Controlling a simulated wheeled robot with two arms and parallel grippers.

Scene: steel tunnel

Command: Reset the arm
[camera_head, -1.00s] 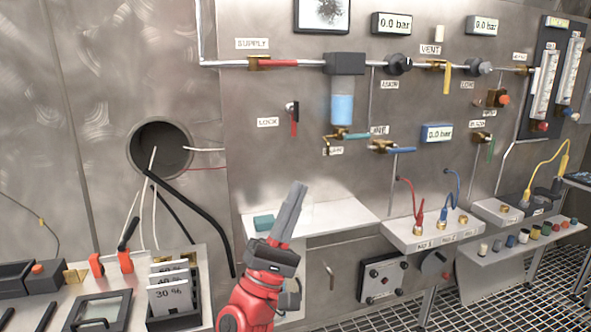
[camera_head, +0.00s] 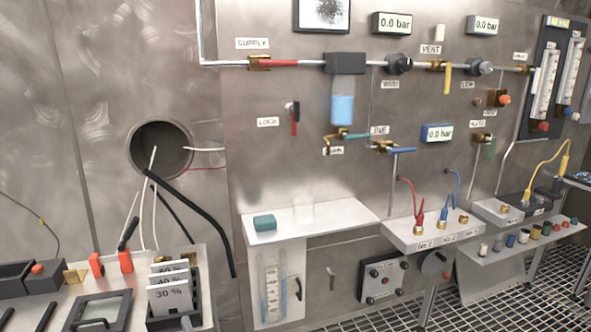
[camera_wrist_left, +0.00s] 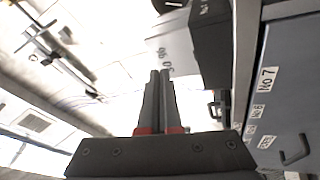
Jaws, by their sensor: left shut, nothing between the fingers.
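My left gripper (camera_wrist_left: 160,75) points up the middle of the left wrist view, its two dark fingers side by side, closed and empty. A pale card reading 30 % (camera_wrist_left: 180,52) shows just beyond the fingertips, beside a dark block. In the head view the arm is gone from the middle; a small grey shape at the bottom edge below the card holder may be the gripper's tip, but I cannot tell. My right gripper is in neither view.
The left bench carries a dark holder with percent cards (camera_head: 170,297) and red-handled tools. A white shelf (camera_head: 330,222) holds a teal block (camera_head: 264,222) and a faint clear vessel. The valve panel stands behind. In the wrist view, grey drawers (camera_wrist_left: 290,90) line the right.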

